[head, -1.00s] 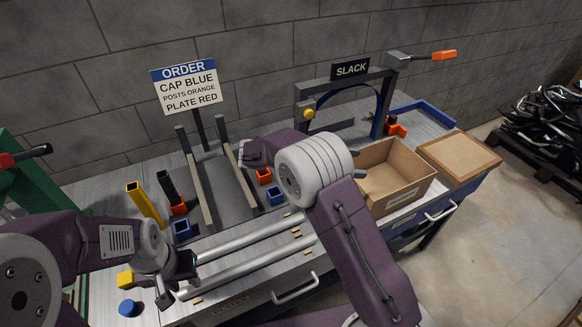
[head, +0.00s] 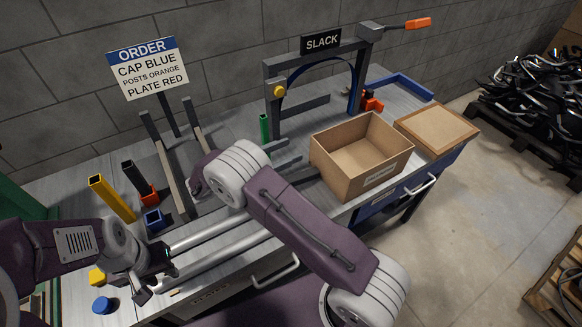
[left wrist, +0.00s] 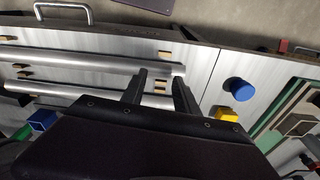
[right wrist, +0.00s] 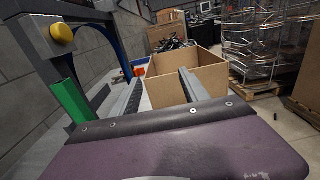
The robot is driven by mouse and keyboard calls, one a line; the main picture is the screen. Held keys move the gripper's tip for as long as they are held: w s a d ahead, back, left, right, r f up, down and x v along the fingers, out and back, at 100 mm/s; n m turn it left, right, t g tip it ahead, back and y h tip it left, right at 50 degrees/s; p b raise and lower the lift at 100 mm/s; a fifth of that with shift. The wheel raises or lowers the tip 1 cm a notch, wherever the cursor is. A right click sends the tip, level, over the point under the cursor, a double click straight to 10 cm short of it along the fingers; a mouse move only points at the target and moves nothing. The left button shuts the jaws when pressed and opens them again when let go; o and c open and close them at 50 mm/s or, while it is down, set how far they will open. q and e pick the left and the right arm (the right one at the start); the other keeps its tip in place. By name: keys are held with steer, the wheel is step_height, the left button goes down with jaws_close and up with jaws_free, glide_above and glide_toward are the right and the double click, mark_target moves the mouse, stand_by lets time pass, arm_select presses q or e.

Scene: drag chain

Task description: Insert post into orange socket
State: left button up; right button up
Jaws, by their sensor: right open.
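A black post (head: 131,173) stands tilted with its lower end at an orange socket (head: 148,195). A yellow post (head: 111,198) leans to its left. A green post (head: 264,129) stands beside the frame; its base is hidden in the head view. It also shows at the left of the right wrist view (right wrist: 72,101), outside the fingers. Another orange socket (head: 371,103) is by the frame's far leg. My right gripper (head: 286,157) is open and empty, near the cardboard box. My left gripper (head: 156,286) is open over the tube ends (left wrist: 178,70); I see nothing gripped.
The open cardboard box (head: 345,167) stands right of my right gripper. The grey SLACK frame (head: 275,98) rises behind it. A blue socket (head: 154,219), a blue cap (head: 103,305) and a yellow block (head: 97,277) lie at the left. The order sign (head: 148,69) stands behind.

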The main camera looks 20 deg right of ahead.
steer(key=d, duration=0.4)
steer(key=shift+w+d, duration=0.25)
steer(key=shift+d, duration=0.1)
steer(key=shift+a, duration=0.1)
steer(key=shift+c, duration=0.6)
jaws_close()
steer(key=shift+o, duration=0.6)
jaws_free()
